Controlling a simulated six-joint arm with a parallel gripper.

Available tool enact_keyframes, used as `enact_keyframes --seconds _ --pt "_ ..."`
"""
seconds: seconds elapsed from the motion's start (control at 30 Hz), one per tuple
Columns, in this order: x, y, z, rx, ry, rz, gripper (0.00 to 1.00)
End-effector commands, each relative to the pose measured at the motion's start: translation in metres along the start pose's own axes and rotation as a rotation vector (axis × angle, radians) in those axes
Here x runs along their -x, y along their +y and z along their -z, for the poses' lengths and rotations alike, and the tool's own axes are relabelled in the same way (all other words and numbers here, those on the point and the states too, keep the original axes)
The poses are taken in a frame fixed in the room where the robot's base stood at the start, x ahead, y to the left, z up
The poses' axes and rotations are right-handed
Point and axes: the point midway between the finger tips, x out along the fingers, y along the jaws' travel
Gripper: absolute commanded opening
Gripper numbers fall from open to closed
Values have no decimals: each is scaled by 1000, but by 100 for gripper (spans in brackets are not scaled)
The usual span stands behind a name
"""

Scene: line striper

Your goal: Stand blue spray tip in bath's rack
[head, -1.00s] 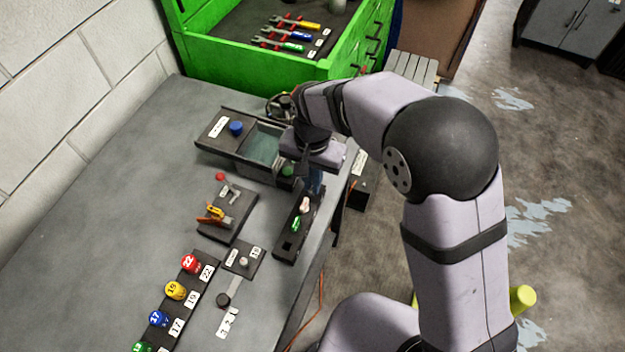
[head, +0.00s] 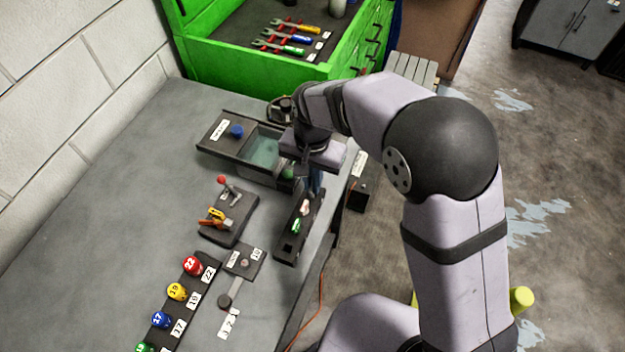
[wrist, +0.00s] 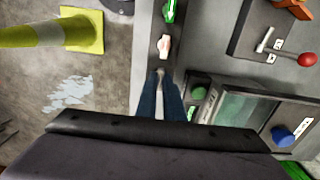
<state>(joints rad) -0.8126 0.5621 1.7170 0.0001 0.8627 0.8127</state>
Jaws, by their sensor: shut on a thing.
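My gripper (wrist: 160,78) points down at the far end of a narrow black holder (head: 288,257). Its dark blue fingers are closed around a small spray tip, of which only a pale grey end (wrist: 160,73) shows between them. Its colour is mostly hidden, and I cannot tell whether it is clear of the holder.
A blue knob (head: 237,131) and a green knob (head: 288,173) sit on the bath's frame. A red-knobbed lever (head: 222,180) stands nearby. The table's right edge is close to the holder. The left tabletop is clear.

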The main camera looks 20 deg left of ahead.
Motion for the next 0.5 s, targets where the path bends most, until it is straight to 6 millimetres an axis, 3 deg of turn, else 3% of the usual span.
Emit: enact_keyframes --seconds 0.5 --pt "18 0 0 0 1 1 0"
